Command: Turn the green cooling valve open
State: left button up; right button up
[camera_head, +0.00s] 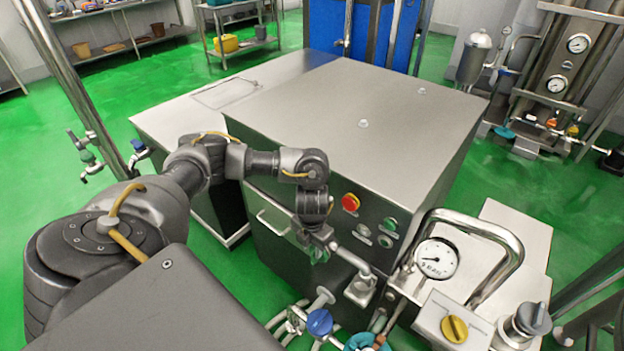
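My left arm reaches in from the left and bends down at the front of the steel cabinet. My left gripper (319,252) points down beside a steel pipe (349,258) that runs out from the cabinet front. A small patch of green shows at its fingertips. It may be the green valve handle, but it is too small and too covered to be sure. I cannot tell whether the fingers are open or shut on it. My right gripper is not in view.
A blue valve knob (320,322) and a teal handle (366,342) sit low at the front. A gauge (436,259), a bent steel pipe (512,250) and a yellow knob (454,329) stand to the right. A red button (350,202) is on the cabinet (345,105).

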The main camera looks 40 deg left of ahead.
aim_at(312, 254)
pick_arm(q)
notch_tip(312, 254, down, 6)
jog(key=shift+f, duration=0.25)
grip_shut()
